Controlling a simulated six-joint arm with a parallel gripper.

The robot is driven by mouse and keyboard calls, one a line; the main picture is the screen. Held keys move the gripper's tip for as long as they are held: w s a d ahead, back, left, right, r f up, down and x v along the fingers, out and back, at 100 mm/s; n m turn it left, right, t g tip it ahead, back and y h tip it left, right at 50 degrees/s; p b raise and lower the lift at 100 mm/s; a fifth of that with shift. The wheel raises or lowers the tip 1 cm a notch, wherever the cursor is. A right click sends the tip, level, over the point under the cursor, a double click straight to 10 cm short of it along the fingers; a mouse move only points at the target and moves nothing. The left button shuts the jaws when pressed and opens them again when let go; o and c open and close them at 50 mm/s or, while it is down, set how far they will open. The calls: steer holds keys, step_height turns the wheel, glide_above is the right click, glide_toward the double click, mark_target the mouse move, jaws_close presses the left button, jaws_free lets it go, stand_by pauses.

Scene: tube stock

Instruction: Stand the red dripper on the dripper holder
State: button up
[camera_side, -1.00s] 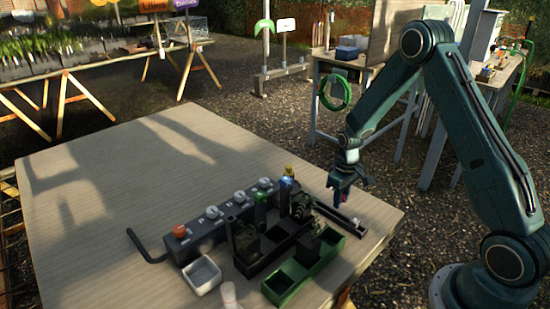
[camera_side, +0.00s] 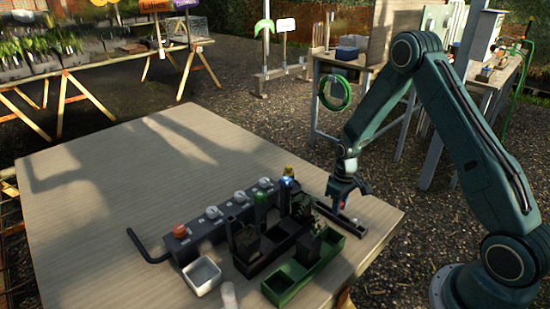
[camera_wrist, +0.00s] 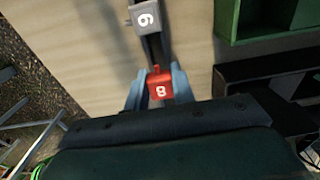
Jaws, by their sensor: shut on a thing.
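The red dripper (camera_wrist: 160,86), marked with an 8, is between the blue-grey fingers of my gripper (camera_wrist: 159,92) in the wrist view. My gripper is shut on it. In the side view my gripper (camera_side: 342,192) is low over the right part of the table, and only a little of the red dripper shows below it. A dark narrow rail (camera_wrist: 153,48), seemingly the dripper holder, runs under the red dripper in the wrist view. I cannot tell whether the dripper touches it. A grey block (camera_wrist: 147,17) with a number sits farther along the rail.
A green tray (camera_wrist: 228,30) is right of the rail in the wrist view. The table's left half (camera_side: 90,220) is clear.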

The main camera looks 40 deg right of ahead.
steer(key=shift+f, duration=0.85)
steer(key=shift+f, duration=0.25)
steer(key=o, duration=0.9)
steer(key=shift+r, duration=0.15)
steer(key=shift+o, duration=0.7)
steer(key=shift+r, duration=0.55)
step_height(320, 180, up, 13)
steer(key=shift+r, duration=0.15)
steer(key=shift+r, duration=0.1)
